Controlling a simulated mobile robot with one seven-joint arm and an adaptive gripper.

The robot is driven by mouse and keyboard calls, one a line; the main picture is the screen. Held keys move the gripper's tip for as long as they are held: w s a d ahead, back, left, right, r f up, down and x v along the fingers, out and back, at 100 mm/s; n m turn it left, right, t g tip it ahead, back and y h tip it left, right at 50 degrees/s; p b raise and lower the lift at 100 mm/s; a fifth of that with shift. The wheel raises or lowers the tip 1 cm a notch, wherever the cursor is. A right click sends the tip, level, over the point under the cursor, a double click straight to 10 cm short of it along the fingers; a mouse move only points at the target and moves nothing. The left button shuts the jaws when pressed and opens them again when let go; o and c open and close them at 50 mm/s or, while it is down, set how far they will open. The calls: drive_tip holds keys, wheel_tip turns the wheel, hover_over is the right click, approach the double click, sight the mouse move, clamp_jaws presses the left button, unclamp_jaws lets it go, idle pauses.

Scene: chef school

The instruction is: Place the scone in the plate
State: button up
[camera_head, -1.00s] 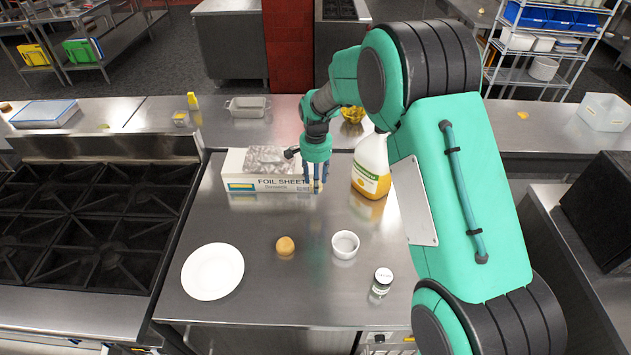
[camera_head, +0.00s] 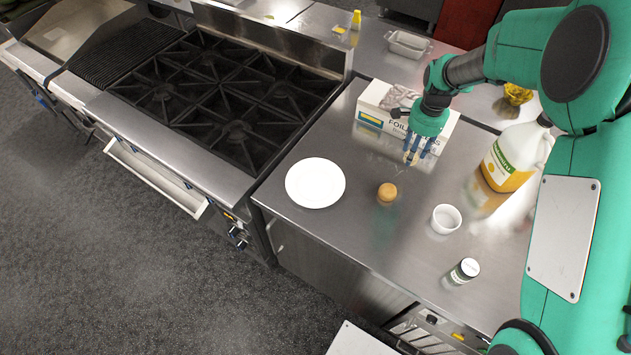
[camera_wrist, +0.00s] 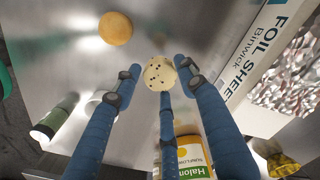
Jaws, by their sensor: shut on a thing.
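My gripper (camera_head: 418,152) is above the steel counter, in front of the foil box. In the wrist view, the blue fingers (camera_wrist: 158,82) are shut on a small pale, dark-speckled scone (camera_wrist: 160,73) at their tips. The scone shows only as a small yellowish bit (camera_head: 411,157) in the head view. The round white plate (camera_head: 315,183) lies bare on the counter, to the left of my gripper. A plain tan round bun (camera_head: 387,191) sits on the counter between the plate and a white bowl. It also shows in the wrist view (camera_wrist: 115,28).
The foil box (camera_head: 372,112) stands behind my gripper. An oil bottle (camera_head: 508,160) is to the right. A small white bowl (camera_head: 445,218) and a jar (camera_head: 463,271) stand near the front. The stove (camera_head: 215,95) adjoins the counter at left.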

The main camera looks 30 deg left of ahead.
drive_tip(key=s+a+f, duration=0.1)
drive_tip(key=s+a, duration=0.3)
drive_tip(key=s, duration=0.6)
drive_tip(key=s+a+f+b, duration=0.1)
drive_tip(key=s+a, duration=0.3)
drive_tip(key=s, duration=0.6)
drive_tip(key=s+a+f, duration=0.1)
drive_tip(key=s+a, duration=0.3)
drive_tip(key=s, duration=0.6)
drive_tip(key=shift+s+f+b, duration=0.15)
drive_tip(key=shift+f+b, duration=0.15)
drive_tip(key=shift+b, duration=0.1)
hover_over(315, 185)
drive_tip(key=shift+f+b, duration=0.4)
drive_tip(key=shift+f, duration=0.35)
drive_tip(key=shift+f, duration=1.75)
drive_tip(key=shift+f, duration=0.1)
